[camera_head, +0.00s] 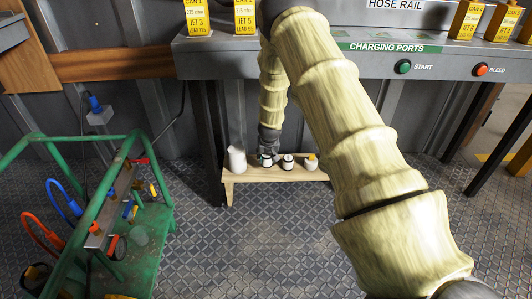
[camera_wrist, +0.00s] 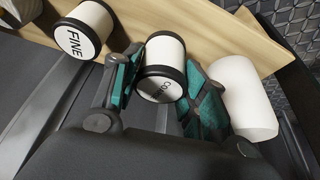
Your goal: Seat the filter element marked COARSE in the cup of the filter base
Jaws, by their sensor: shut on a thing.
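The COARSE filter element (camera_wrist: 163,72), a white cylinder with black end rims, sits between the teal finger pads of my gripper (camera_wrist: 160,80); its lettering is partly in shadow. My gripper is shut on it. In the head view my gripper (camera_head: 268,146) is low over the wooden bench, with the element (camera_head: 267,160) partly hidden beneath it. I cannot tell whether the element still touches the bench. The FINE element (camera_wrist: 82,33) stands apart to the left in the wrist view. I cannot make out the filter base or its cup.
A plain white vessel (camera_wrist: 246,98) stands close beside the right finger; it is at the left end of the wooden bench (camera_head: 270,174) in the head view. A yellow-topped element (camera_head: 311,161) stands farther right. A green cart (camera_head: 150,235) is left. The floor in front is clear.

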